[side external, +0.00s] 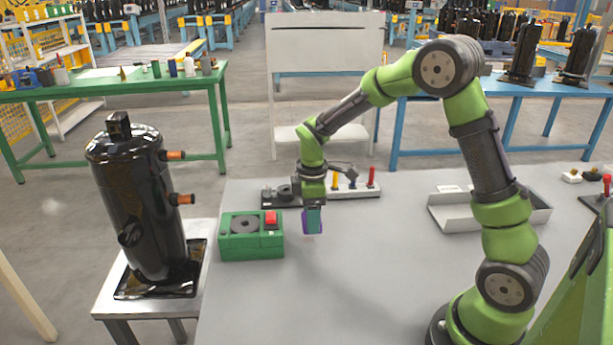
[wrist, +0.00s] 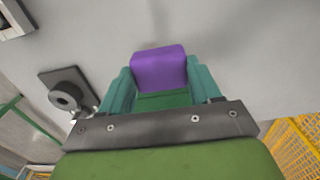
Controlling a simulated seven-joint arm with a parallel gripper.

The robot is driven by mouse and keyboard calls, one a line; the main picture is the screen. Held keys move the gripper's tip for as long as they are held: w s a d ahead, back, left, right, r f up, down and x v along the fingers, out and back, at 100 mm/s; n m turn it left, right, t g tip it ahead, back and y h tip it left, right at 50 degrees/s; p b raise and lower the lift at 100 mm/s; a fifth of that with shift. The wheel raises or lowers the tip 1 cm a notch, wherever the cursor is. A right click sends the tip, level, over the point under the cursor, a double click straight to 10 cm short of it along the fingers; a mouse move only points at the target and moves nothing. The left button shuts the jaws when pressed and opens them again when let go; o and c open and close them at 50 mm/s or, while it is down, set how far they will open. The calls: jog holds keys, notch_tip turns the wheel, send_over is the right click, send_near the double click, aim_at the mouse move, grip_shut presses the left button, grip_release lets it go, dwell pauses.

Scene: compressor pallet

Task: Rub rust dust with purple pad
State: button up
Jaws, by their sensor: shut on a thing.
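My gripper (side external: 312,222) is above the grey table in the side view, beside the right end of a green box. Its teal fingers are shut on a purple pad (side external: 308,224). In the wrist view the pad (wrist: 159,68) sits between the two fingers (wrist: 160,85). The pad hangs a little above the table, as far as I can tell. A black compressor (side external: 140,200) with copper-coloured pipe stubs stands upright on a small stand at the left. I cannot make out rust dust on it or on the table.
The green box (side external: 238,246) with a black disc and red button is left of my gripper. A grey tray (side external: 455,212) is at the right. The table's front middle is clear.

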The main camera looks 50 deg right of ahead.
notch_tip(320, 180, down, 5)
jog(key=shift+w+a+f, duration=0.15)
jog(key=shift+f, duration=0.1)
jog(key=shift+w+a, duration=0.25)
jog(key=shift+c, duration=0.4)
jog(key=shift+w+a+f, duration=0.2)
jog(key=shift+w+a, duration=0.6)
jog(key=shift+s+d, duration=1.15)
jog(key=shift+s, duration=0.05)
jog(key=shift+r, duration=4.15)
